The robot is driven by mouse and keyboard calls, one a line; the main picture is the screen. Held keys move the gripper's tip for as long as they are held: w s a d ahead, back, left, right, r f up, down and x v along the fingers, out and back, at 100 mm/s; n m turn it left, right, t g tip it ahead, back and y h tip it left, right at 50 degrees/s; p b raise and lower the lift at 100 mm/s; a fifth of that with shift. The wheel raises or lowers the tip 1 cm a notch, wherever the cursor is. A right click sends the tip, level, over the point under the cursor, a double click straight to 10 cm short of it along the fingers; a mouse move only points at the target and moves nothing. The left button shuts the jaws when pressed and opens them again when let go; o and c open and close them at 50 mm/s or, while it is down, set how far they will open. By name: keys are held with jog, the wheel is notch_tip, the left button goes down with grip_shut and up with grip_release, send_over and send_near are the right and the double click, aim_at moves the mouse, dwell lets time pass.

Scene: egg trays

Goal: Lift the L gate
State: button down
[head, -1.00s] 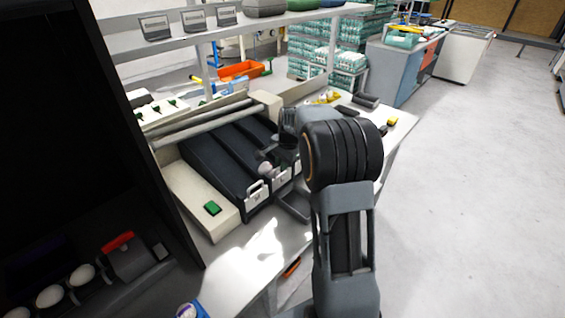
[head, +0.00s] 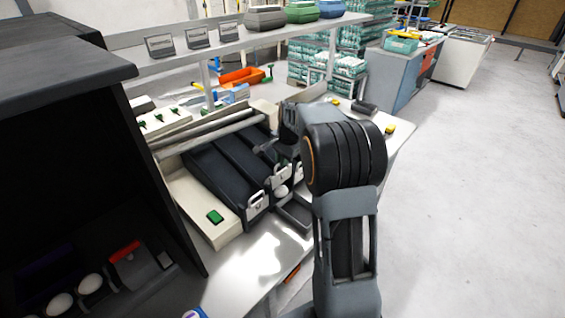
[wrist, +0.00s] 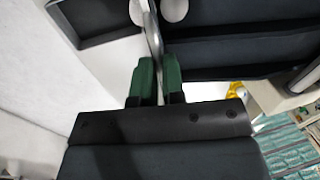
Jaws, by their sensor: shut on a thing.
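Three dark sloping egg lanes (head: 226,180) end in pale gates. The left gate (head: 257,200) is down at the front of its lane. The middle gate (head: 281,173) is beside my gripper (head: 284,150); its letter is too small to read. In the wrist view, the green fingertips of my gripper (wrist: 158,82) are shut on a thin grey gate plate (wrist: 154,38). A white egg (head: 281,191) is low at the front of the middle lane. Two white eggs (wrist: 138,12) (wrist: 173,9) show on either side of the plate in the wrist view.
A dark tray frame (head: 293,213) stands in front of the lanes. A green button (head: 215,216) is on the left cream panel. A dark cabinet (head: 95,110) stands close on the left. A shelf (head: 225,43) with signs and cartons runs above the lanes.

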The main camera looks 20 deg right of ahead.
jog(key=shift+f, duration=0.1)
jog(key=c, duration=1.2)
grip_release()
notch_tip(320, 180, up, 14)
jog(key=s+d+b, duration=0.1)
jog(key=s, duration=0.1)
jog(key=shift+s+f, duration=0.25)
jog(key=shift+s, duration=0.05)
